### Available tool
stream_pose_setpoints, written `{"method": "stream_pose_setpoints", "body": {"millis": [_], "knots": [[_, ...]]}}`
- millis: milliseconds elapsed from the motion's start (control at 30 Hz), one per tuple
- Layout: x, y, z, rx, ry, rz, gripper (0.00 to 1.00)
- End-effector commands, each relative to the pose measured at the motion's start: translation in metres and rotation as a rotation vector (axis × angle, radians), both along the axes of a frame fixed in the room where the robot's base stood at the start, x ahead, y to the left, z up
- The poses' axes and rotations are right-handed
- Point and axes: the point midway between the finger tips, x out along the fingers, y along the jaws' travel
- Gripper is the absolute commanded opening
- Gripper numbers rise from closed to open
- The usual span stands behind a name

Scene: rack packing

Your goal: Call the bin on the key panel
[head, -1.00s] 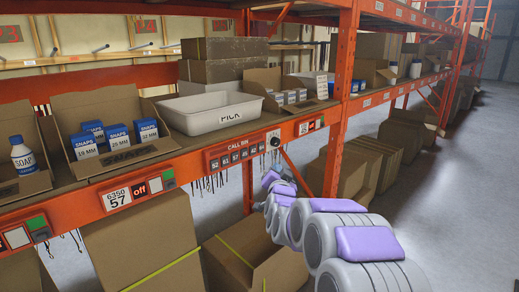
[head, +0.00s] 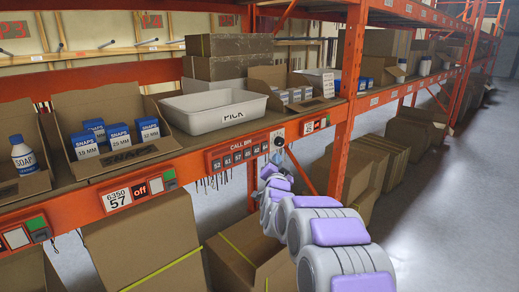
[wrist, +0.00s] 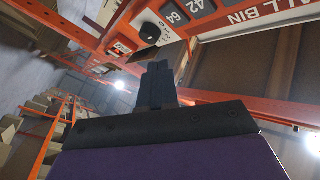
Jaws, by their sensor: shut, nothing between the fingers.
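The call bin panel (head: 238,154) is a strip on the orange shelf beam in the head view, with a row of dark numbered keys under the words CALL BIN. A round black knob (head: 279,141) is at its right end. In the wrist view the panel (wrist: 240,28) appears turned, with keys 42 and 64 (wrist: 173,13) readable and the black knob (wrist: 152,30) beside them. My gripper (wrist: 157,68) is shut and empty, its dark fingers pointing toward the panel's knob end. In the head view my arm covers the space just below that end; contact cannot be told.
A grey PICK tote (head: 213,110) stands on the shelf above the panel. Open cartons with SNAPS boxes (head: 120,138) and a SOAP bottle (head: 23,155) are to its left. An orange upright (head: 346,105) stands right of the panel. The aisle floor (head: 440,220) is clear.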

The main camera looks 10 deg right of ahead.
Motion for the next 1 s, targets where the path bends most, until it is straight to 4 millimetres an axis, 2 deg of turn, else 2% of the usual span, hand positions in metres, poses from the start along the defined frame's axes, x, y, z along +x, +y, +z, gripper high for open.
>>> {"method": "stream_pose_setpoints", "body": {"millis": [200,400,1000], "knots": [[0.024,0.020,0.002,-0.002,0.002,0.002,0.00],[0.039,0.026,0.002,0.002,0.000,0.000,0.00],[0.045,0.033,0.001,0.000,-0.001,0.000,0.00]]}}
